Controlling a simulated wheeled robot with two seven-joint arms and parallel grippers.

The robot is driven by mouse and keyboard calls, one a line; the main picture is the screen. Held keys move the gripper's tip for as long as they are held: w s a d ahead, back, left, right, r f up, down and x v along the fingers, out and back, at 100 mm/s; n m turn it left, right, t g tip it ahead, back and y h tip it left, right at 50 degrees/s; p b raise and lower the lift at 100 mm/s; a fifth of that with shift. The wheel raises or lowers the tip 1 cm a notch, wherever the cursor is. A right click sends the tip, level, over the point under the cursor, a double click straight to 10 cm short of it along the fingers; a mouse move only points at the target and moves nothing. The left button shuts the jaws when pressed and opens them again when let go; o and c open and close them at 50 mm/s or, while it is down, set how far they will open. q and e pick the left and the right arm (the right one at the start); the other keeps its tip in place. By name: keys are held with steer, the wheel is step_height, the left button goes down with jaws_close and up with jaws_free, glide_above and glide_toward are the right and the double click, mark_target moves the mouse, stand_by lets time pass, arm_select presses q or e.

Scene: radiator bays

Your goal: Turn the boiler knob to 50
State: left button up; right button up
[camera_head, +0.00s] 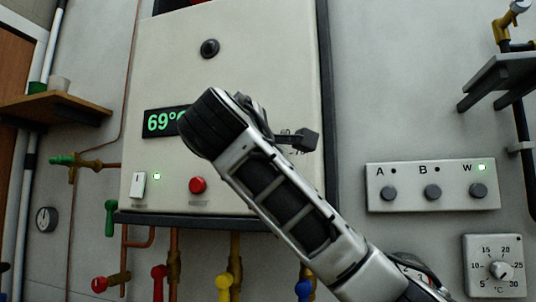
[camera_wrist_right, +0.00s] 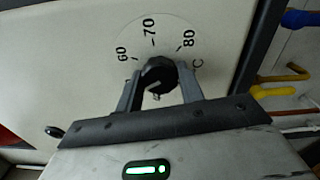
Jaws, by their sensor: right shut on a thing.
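The boiler (camera_head: 262,60) is a cream wall box with a green display (camera_head: 158,122) that reads 69°C, its right end covered by my right arm. In the right wrist view, the black boiler knob (camera_wrist_right: 158,72) sits on a pale dial marked 60, 70 and 80, with °C beside it. The 50 mark is not visible. My right gripper (camera_wrist_right: 160,80) is shut on the knob, one finger on each side. A small light mark shows on the knob's near side. In the head view my right arm hides the knob. My left gripper is not in view.
A red button (camera_head: 198,185) and a white switch (camera_head: 137,185) with a lit green light sit low on the boiler. Coloured valves (camera_head: 223,283) hang below. To the right are an A, B, W panel (camera_head: 432,187) and a thermostat (camera_head: 496,266). A wooden shelf (camera_head: 50,108) is at left.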

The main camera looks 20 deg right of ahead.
steer(key=o, duration=1)
steer(key=shift+a, duration=0.1)
arm_select(q)
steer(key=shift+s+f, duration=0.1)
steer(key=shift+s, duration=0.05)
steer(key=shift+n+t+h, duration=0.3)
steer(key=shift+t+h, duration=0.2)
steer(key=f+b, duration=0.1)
steer(key=b, duration=0.2)
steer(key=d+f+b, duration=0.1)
steer(key=b, duration=0.3)
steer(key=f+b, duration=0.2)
steer(key=b, duration=0.2)
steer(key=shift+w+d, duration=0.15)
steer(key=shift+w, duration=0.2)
arm_select(e)
steer(key=v, duration=1.6)
